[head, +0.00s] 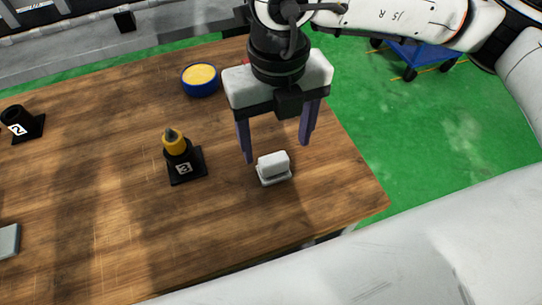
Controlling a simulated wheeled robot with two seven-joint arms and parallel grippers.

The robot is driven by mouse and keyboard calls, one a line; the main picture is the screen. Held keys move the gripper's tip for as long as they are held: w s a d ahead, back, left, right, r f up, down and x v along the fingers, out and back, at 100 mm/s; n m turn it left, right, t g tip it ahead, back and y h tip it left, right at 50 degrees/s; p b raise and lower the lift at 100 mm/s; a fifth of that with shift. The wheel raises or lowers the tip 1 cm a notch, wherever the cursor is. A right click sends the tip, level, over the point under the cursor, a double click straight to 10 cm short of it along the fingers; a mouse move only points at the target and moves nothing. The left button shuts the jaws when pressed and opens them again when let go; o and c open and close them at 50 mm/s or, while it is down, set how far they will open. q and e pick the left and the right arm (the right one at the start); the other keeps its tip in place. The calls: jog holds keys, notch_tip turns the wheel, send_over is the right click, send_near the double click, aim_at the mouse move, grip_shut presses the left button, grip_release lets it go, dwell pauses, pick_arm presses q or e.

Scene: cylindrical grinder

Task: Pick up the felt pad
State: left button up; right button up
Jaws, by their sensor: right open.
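A small white block on a thin pale base (273,168) lies on the wooden table near its right side; I take it to be the felt pad. My right gripper (277,152) is open and points down, with its two purple-grey fingers apart. The fingertips are just behind and above the white block, roughly on either side of it, and nothing is held between them. I cannot tell the exact height of the fingertips. My left gripper is not in view.
On the wooden table (90,200), a black holder marked 3 (186,168) bears a yellow-tipped piece (174,141). A blue bowl with yellow filling (200,80) stands behind. A black holder marked 2 (22,124) and a grey flat piece (8,241) are left. The front is clear.

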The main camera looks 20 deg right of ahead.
aim_at(275, 160)
notch_tip(275, 160, down, 8)
jog(key=shift+s+a+r+p, duration=0.15)
jog(key=shift+r+p, duration=0.1)
jog(key=shift+p, duration=0.35)
jog(key=c, duration=1.2)
notch_tip(275, 160, up, 10)
jog(key=shift+r+b, duration=0.1)
jog(key=shift+b, duration=0.4)
jog(key=o, duration=0.6)
jog(key=c, duration=0.4)
